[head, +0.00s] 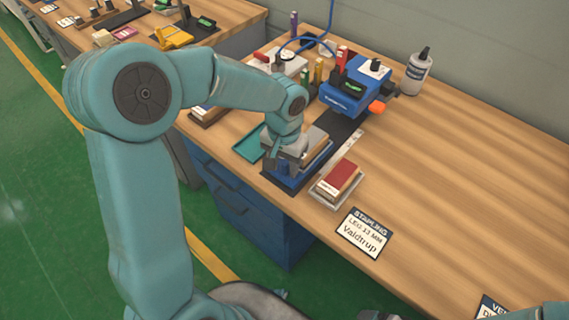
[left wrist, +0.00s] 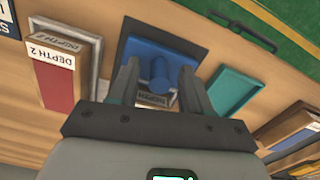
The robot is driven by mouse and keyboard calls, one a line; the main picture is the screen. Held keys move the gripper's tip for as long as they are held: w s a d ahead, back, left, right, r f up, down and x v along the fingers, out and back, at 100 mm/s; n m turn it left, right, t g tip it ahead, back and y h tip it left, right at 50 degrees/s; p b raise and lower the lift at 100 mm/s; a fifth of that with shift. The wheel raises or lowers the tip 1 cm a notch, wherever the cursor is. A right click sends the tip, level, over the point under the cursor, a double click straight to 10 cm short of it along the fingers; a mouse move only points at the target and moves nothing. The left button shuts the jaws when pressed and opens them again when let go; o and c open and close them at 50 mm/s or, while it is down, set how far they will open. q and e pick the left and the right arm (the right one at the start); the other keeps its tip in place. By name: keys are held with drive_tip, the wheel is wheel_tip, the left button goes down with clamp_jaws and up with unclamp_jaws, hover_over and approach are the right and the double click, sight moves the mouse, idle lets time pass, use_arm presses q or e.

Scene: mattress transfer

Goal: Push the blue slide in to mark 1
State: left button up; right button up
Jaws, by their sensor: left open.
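A partly covered label reading DEPTH (left wrist: 155,97) shows beyond the knob. Mark 1 cannot be made out.
A blue stapling machine (head: 352,92) stands behind the slide. A red-topped block (head: 340,175) labelled DEPTH 2 lies to the right, and a teal tray (head: 248,146) to the left. A STAPLING card (head: 364,234) lies near the front edge. The right side of the bench is mostly clear.

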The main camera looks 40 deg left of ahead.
sight(311, 138)
use_arm(q)
drive_tip(key=shift+f, duration=0.3)
clamp_jaws()
drive_tip(key=w+p, duration=0.1)
drive_tip(key=w, duration=0.2)
drive_tip(key=w+p, duration=0.1)
drive_tip(key=w, duration=0.5)
drive_tip(key=shift+w+d+r+p, duration=0.1)
drive_tip(key=shift+w+d+p, duration=0.2)
drive_tip(key=shift+d+p, duration=0.1)
drive_tip(key=shift+w, duration=0.5)
unclamp_jaws()
